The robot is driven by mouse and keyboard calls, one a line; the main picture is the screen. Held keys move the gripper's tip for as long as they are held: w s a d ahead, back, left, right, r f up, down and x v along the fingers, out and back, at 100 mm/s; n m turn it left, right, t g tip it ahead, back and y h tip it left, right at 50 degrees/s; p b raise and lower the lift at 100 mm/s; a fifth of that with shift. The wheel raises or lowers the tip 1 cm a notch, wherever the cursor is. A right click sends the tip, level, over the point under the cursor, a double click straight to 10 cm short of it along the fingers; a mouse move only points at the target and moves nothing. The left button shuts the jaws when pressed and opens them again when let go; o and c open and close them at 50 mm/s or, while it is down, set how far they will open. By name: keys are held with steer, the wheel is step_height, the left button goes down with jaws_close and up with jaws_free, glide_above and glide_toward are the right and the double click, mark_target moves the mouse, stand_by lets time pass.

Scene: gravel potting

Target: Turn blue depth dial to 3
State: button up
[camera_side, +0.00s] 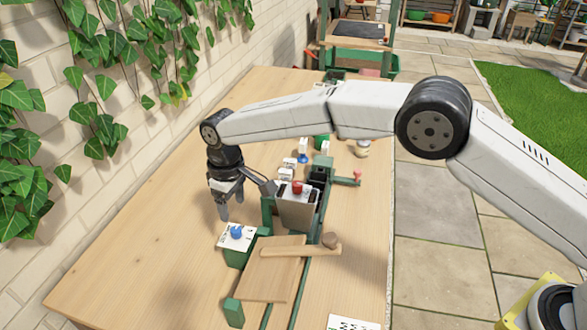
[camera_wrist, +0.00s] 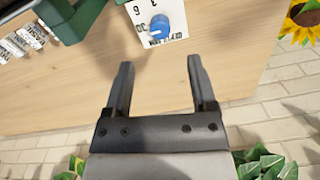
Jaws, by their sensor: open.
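The blue depth dial (camera_side: 236,232) sits on a white marked plate (camera_side: 236,239) on top of a green block (camera_side: 237,257) near the front of the bench. In the wrist view the dial (camera_wrist: 159,27) shows at the top, with printed digits around it, among them a 3 and a 6. Which mark it points to is hard to tell. My gripper (camera_side: 227,203) hangs above the bench just behind and left of the dial, apart from it. In the wrist view my gripper (camera_wrist: 159,85) is open and empty, its two fingers pointing toward the dial.
A wooden board (camera_side: 270,283) with a wooden lever (camera_side: 300,248) is right of the dial. A metal box with a red knob (camera_side: 297,187) stands behind. The wooden bench (camera_side: 130,240) is clear to the left, up to the brick wall. A sunflower (camera_wrist: 302,15) shows in the wrist view.

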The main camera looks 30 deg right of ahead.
mark_target(236, 229)
steer(key=shift+f, duration=0.1)
steer(key=shift+s+a+f, duration=0.1)
steer(key=shift+f, duration=3.65)
jaws_close()
